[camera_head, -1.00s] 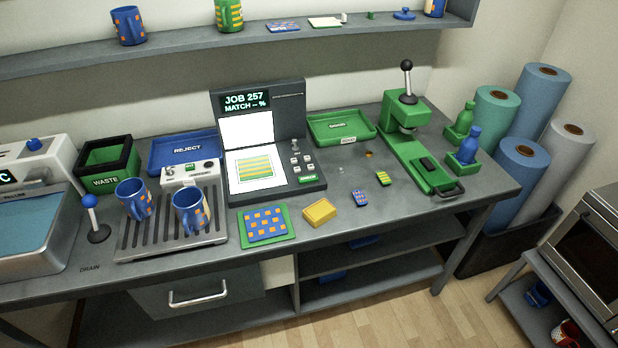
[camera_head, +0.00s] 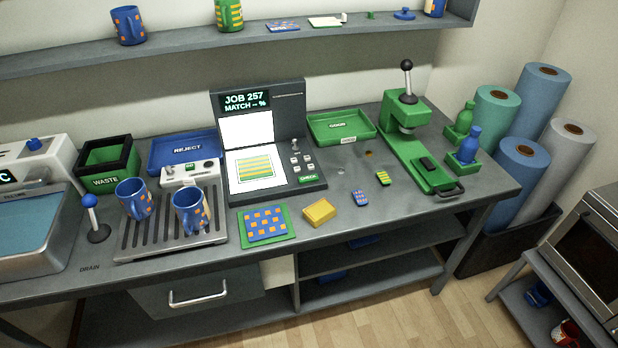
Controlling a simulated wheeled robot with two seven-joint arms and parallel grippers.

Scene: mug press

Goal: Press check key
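The check key is a small green key labelled CHECK (camera_head: 308,178) at the lower right of the dark grey job station (camera_head: 318,186). Several pale keys sit just above it. The station's screen (camera_head: 246,101) reads "JOB 257" and "MATCH -- %". A sheet with green and yellow stripes (camera_head: 255,167) lies on its white bed. Neither of my grippers shows in the head view, and nothing covers the check key.
Two blue mugs with orange squares (camera_head: 190,210) stand on the slatted drain tray (camera_head: 170,248). A patterned blue card on a green mat (camera_head: 287,238), a yellow block (camera_head: 320,211) and a green press (camera_head: 423,165) are on the bench.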

